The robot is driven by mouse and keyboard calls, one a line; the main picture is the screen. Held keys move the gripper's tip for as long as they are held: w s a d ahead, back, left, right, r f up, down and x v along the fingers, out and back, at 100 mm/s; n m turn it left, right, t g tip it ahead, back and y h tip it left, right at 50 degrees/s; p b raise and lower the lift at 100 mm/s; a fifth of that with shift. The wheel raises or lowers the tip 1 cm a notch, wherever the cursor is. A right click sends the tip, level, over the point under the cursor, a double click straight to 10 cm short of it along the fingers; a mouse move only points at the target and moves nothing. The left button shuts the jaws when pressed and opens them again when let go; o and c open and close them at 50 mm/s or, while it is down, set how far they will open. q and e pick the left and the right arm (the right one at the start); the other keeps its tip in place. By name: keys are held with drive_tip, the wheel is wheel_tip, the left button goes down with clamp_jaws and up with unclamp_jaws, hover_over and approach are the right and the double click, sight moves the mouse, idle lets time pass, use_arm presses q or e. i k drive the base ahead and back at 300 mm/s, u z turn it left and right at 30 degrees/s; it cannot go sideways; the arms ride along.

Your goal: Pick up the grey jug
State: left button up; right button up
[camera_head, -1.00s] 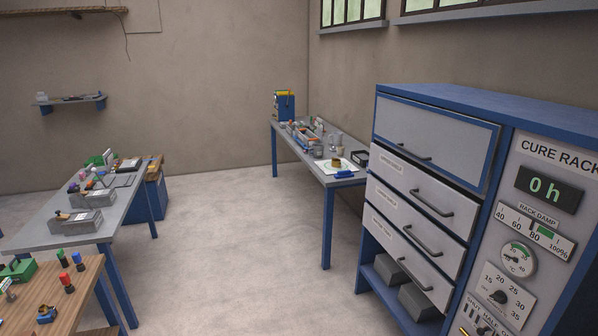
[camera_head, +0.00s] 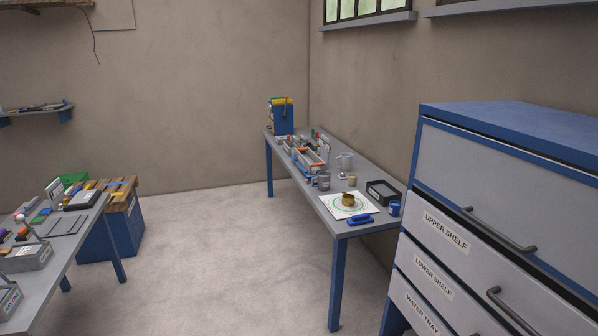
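A small grey vessel (camera_head: 323,181), which looks like the grey jug, stands on the grey-topped table (camera_head: 333,207) against the right wall. It is small at this distance, and I cannot make out a spout or handle clearly. A paler, see-through-looking vessel (camera_head: 345,162) stands behind it and to the right. Neither of my grippers is in view.
On that table are a white sheet with a brown object (camera_head: 349,199), a blue-handled tool (camera_head: 360,219), a black tray (camera_head: 383,190) and a blue cup (camera_head: 394,208). A drawer cabinet (camera_head: 450,240) is close on the right. A cluttered bench (camera_head: 90,222) stands left. The floor between is clear.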

sight(324, 178)
drive_tip(key=i, duration=4.1)
drive_tip(key=z, duration=0.6)
